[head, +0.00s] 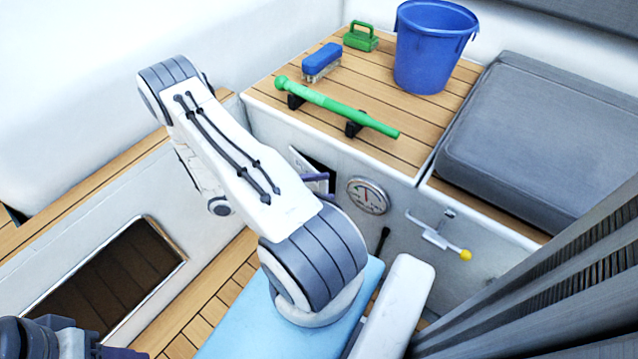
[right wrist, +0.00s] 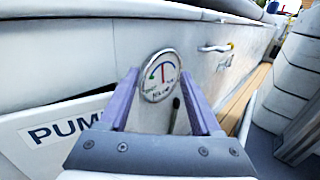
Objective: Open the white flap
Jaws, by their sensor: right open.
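The white flap (head: 304,166) is on the front wall of the locker in the head view, standing out at an angle beside a dark opening (head: 321,178). In the right wrist view the flap (right wrist: 32,120) is at the left, with a label whose visible letters read "PUM". My right gripper (head: 318,180) is at the opening, mostly hidden by my own arm. Its two purple fingers (right wrist: 159,75) are apart with nothing between them; the left finger overlaps the flap's edge in the picture, and contact cannot be told. My left gripper (head: 122,352) barely shows at the bottom left.
A round gauge (head: 367,195) is right of the opening, then a handle with a yellow knob (head: 465,255). Above, the wooden top holds a blue bucket (head: 430,48), a green bar (head: 335,105), a blue-topped brush (head: 321,60) and a green object (head: 360,37). A grey cushion (head: 540,135) lies right.

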